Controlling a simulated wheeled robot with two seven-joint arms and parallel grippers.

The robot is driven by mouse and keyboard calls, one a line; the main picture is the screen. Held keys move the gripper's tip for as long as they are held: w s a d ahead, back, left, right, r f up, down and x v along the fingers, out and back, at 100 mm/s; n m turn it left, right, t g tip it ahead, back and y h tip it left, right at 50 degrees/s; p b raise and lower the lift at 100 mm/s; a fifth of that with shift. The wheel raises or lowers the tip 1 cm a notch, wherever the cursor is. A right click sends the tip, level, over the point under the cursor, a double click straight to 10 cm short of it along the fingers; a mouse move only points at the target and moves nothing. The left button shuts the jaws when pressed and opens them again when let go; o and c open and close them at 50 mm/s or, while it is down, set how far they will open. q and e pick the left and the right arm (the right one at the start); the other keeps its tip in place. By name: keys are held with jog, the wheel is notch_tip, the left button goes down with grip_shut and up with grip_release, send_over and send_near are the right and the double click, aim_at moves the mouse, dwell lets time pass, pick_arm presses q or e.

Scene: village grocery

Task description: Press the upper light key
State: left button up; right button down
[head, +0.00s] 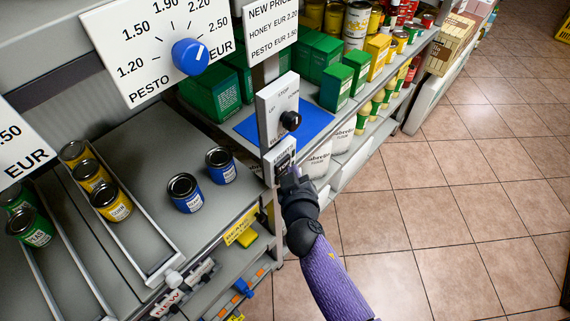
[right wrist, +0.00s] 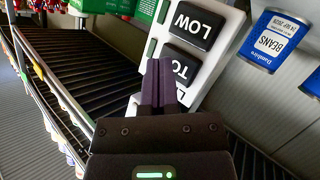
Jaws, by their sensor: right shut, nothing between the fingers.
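The white light panel (head: 280,158) is on the post at the shelf edge, partly hidden by my right gripper (head: 288,178) in the head view. In the right wrist view the panel (right wrist: 222,50) appears upside down with two dark keys. One key reads LOW (right wrist: 193,25). The other key, whose visible letters read "TO" (right wrist: 184,66), is nearer the panel's heading and partly covered by my fingers. My right gripper (right wrist: 158,80) is shut and empty, its fingertips over the edge of the "TO" key. I cannot tell whether they touch it. My left gripper is not in view.
A second white panel with a black knob (head: 290,121) sits just above on the post. Blue cans (head: 185,193) stand on the grey shelf to the left. Green boxes and a blue mat (head: 312,122) lie behind. The tiled floor (head: 440,200) at right is clear.

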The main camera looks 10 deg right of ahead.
dwell(0.4)
jog(key=shift+w+a, duration=0.35)
jog(key=shift+w+a+r+b, duration=0.1)
jog(key=shift+w+a+b, duration=0.05)
jog(key=shift+b, duration=0.15)
jog(key=shift+s, duration=0.6)
jog(key=s+d+p, duration=0.1)
jog(key=s+d, duration=0.3)
jog(key=shift+s+p, duration=0.3)
